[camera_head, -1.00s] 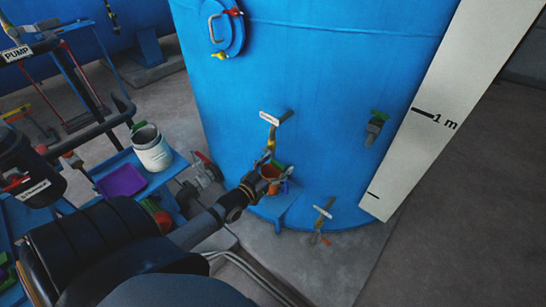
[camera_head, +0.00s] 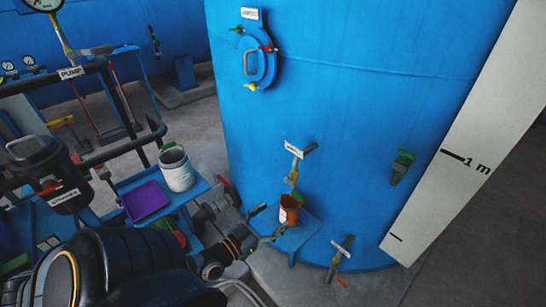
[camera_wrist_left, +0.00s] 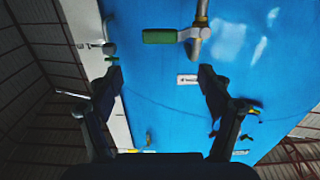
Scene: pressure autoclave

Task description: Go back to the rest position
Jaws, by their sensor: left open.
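My left gripper (camera_head: 268,223) is at the end of my arm, low in front of the blue tank (camera_head: 340,130). It is open and empty, just left of an orange-brown cup (camera_head: 289,212) and apart from it. The cup stands upright on a small blue shelf (camera_head: 304,232) on the tank, under a labelled valve (camera_head: 294,168). My right gripper is not in view.
A blue cart at left holds a white container (camera_head: 177,169) and a purple tray (camera_head: 146,201). Another valve (camera_head: 341,253) sits low on the tank. The floor at the right is clear.

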